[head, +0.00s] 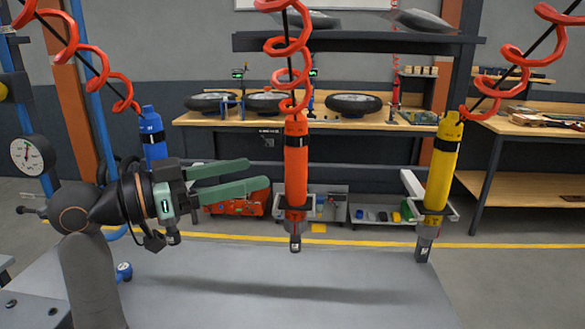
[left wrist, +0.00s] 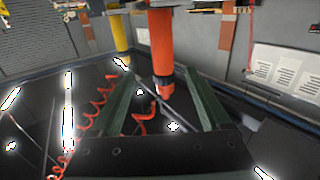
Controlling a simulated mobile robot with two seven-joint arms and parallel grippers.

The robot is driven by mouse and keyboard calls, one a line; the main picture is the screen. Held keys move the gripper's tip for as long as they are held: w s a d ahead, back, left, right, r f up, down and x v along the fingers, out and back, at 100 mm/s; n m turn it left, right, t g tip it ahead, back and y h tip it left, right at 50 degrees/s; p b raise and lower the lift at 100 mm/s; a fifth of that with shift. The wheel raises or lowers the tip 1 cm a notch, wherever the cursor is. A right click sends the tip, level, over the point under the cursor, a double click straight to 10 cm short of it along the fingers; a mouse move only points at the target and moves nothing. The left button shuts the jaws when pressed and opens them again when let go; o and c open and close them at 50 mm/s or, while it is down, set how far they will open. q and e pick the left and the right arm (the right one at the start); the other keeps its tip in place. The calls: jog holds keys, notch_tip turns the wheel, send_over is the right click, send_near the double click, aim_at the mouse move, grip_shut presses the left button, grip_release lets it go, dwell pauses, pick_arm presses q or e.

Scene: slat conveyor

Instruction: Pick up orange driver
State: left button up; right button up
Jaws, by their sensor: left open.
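The orange driver (head: 296,170) hangs upright from a red coiled hose in the middle of the head view, with a black band and a dark lower tip. My left gripper (head: 257,175) is open and empty, just left of the driver, its green fingers pointing at it. A small gap shows between the fingertips and the driver. In the left wrist view, the orange driver (left wrist: 162,45) appears ahead of the fingertips, roughly in line with the space between the fingers. My right gripper is not in view.
A blue driver (head: 152,137) hangs behind my left wrist and a yellow driver (head: 442,165) hangs at the right, both on red coils. A grey surface (head: 300,290) lies below. A workbench (head: 250,121) with wheels stands behind. Space between the orange and yellow drivers is free.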

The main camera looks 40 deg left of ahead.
aim_at(286, 163)
pick_arm(q)
jog(key=p+x, duration=0.2)
jog(key=x, duration=0.5)
jog(key=shift+a+r, duration=0.1)
jog(key=shift+a, duration=0.05)
jog(key=shift+p+x, duration=0.8)
jog(key=shift+x, duration=2.2)
jog(key=shift+a, duration=0.1)
jog(key=shift+c, duration=0.2)
grip_shut()
